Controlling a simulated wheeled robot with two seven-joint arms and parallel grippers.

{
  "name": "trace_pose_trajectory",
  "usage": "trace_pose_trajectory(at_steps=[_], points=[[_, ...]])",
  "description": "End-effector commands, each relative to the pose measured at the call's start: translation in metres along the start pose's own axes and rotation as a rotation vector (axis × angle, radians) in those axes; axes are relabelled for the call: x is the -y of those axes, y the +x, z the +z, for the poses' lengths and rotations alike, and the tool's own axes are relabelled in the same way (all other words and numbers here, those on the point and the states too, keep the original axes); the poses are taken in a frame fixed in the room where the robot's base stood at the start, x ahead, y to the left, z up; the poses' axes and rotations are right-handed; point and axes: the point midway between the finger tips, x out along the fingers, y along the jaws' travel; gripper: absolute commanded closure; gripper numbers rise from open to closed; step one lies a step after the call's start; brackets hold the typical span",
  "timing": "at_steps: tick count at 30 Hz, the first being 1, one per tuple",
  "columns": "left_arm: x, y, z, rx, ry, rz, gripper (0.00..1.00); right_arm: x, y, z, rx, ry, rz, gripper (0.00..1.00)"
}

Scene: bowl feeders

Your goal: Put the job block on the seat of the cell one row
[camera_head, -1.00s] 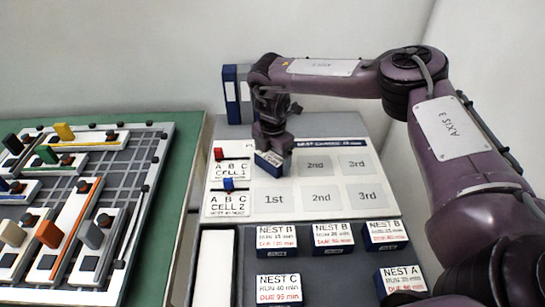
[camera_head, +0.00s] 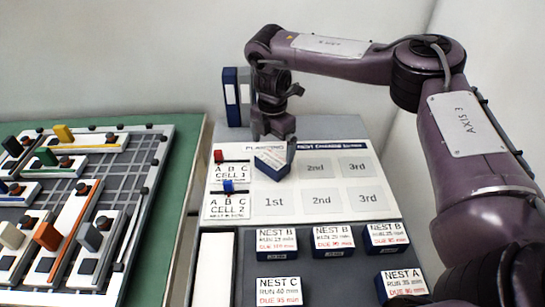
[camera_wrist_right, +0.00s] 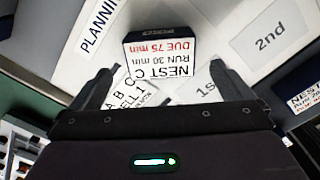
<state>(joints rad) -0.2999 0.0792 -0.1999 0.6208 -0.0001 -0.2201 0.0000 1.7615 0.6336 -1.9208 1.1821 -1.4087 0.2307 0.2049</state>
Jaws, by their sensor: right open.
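The job block (camera_head: 271,163), blue with a white label, is at the first seat of the cell one row on the planning board (camera_head: 240,204). It sits turned askew to the board's rows, and its underside is hidden. In the right wrist view the block (camera_wrist_right: 162,55) reads NEST C, RUN 30 min, DUE 75 min, with a 1st seat label partly showing beside it. My right gripper (camera_head: 275,145) is open just above the block. In the wrist view its fingers (camera_wrist_right: 160,75) stand apart on either side of the block. My left gripper is out of view.
Several other NEST blocks (camera_head: 277,239) stand in the dark tray in front of the board. A red slider (camera_head: 219,156) and a blue slider (camera_head: 228,186) are at the board's left. Blue and grey binders (camera_head: 232,96) stand behind. A fixture board (camera_head: 150,150) lies left on a green table.

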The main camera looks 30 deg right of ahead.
Motion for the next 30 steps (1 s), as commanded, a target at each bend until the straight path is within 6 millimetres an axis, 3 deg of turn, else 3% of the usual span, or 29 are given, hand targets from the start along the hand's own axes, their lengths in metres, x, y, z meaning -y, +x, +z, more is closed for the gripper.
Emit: trace_pose_trajectory(at_steps=[6,9,30], points=[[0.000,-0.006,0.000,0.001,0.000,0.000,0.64,-0.001,-0.044,0.000,0.003,-0.001,0.002,0.00],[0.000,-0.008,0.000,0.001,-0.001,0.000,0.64,-0.001,-0.053,0.000,0.002,-0.001,0.001,0.00],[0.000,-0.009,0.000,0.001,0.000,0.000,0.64,0.000,-0.057,0.000,0.001,0.000,-0.001,0.00]])
